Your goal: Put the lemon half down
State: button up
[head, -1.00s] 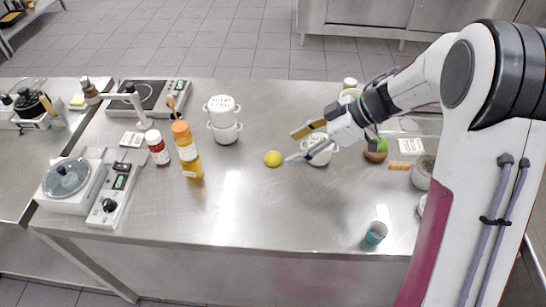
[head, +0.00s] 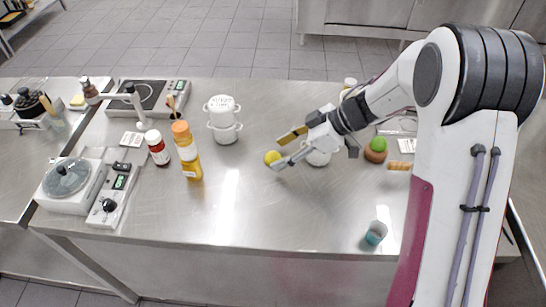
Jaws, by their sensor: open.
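The lemon half (head: 271,157) is a small yellow round thing on the steel table (head: 262,213), near its middle. My gripper (head: 282,151) is open, with its two fingers spread and pointing left. The tips are at the lemon half's right side, and the lower finger's tip overlaps its lower edge in the picture. I cannot tell whether they touch it. The lemon half's right side is partly hidden by the gripper.
Two stacked white pots (head: 224,130) stand left of the lemon half. An orange bottle (head: 187,152) and a red-and-white jar (head: 157,148) stand further left. A white container (head: 318,157) is behind my gripper. A blue cup (head: 375,234) stands at front right. The front middle is clear.

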aim_at(278, 155)
jog(key=shift+x, duration=1.1)
jog(key=c, duration=1.3)
jog(key=shift+o, duration=0.2)
jog(key=shift+r, duration=0.1)
notch_tip(278, 155, up, 10)
